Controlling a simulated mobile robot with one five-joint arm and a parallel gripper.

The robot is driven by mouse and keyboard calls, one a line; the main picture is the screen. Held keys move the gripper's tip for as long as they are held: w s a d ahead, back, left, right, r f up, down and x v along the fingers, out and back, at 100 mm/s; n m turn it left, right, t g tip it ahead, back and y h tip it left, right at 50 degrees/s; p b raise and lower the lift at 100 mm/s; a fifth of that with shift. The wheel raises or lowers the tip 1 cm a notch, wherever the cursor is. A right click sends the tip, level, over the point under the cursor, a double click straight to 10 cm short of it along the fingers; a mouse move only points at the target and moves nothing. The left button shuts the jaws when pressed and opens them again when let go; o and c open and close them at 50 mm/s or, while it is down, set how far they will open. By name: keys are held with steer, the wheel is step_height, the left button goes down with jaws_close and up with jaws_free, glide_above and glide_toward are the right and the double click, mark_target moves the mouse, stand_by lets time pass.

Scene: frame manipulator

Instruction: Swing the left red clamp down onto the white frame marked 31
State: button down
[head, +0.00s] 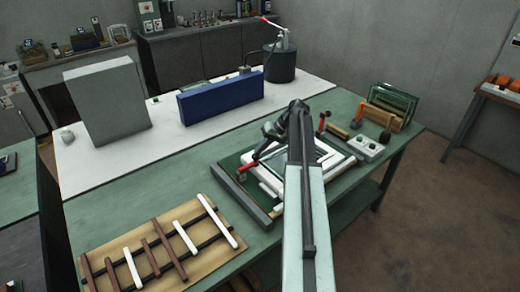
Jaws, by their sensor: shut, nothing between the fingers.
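The white frame (267,189) lies on a green fixture board with dark edges on the green table; my arm covers its middle, and I cannot read a number on it. The left red clamp (249,167) shows as a red handle low at the frame's left side. I cannot tell whether it touches the frame. Another red clamp handle (322,121) stands upright at the far side. My gripper (260,153) is shut and empty, at the end of my arm, close to the left red handle. The picture is too small to show whether they touch.
A blue block (221,97) and a grey box (105,99) stand on the white bench behind. A white button box (368,148) and a wooden rack (376,114) are to the right. A board with slats (160,250) lies front left.

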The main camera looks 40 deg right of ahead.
steer(key=s+d+r+p, duration=0.3)
steer(key=d+r+p, duration=0.5)
steer(key=shift+s+d, duration=0.25)
